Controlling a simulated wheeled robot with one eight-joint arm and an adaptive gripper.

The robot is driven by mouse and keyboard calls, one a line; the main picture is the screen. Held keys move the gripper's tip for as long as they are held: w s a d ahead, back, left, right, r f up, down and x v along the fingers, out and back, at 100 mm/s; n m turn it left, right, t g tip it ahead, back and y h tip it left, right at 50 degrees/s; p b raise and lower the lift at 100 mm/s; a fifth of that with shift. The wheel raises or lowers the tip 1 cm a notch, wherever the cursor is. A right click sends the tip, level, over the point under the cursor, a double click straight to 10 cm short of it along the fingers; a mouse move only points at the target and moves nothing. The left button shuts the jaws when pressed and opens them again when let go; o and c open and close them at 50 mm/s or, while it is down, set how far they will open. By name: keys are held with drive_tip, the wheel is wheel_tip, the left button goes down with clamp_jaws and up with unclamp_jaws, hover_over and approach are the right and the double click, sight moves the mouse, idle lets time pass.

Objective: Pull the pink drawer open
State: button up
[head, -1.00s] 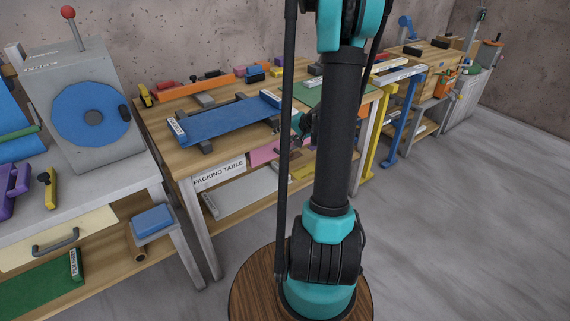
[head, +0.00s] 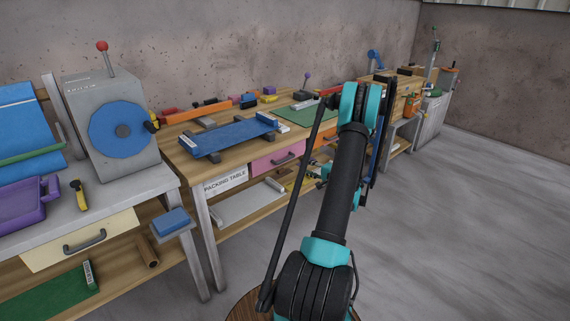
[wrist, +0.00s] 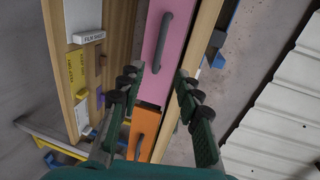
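The pink drawer (head: 266,163) is in the front of the wooden packing table, and its front looks flush with the table. It has a dark grey bar handle (head: 284,159). In the wrist view, the pink drawer (wrist: 152,82) fills the upper middle, with its handle (wrist: 163,42) just beyond my fingertips. My gripper (wrist: 159,72) is open and empty, its two dark green fingers spread on either side of the drawer front's line. The handle is not between the fingers. In the head view, my arm hides most of the gripper.
An orange drawer (wrist: 141,132) with a similar handle is beside the pink one. The packing table (head: 205,168) has a blue board (head: 230,135) on top. A grey bench with a cream drawer (head: 75,243) stands left. The floor at right (head: 470,220) is clear.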

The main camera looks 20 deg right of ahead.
sight(286, 160)
drive_tip(key=x, duration=1.6)
drive_tip(key=shift+w, duration=0.15)
drive_tip(key=shift+c, duration=0.5)
clamp_jaws()
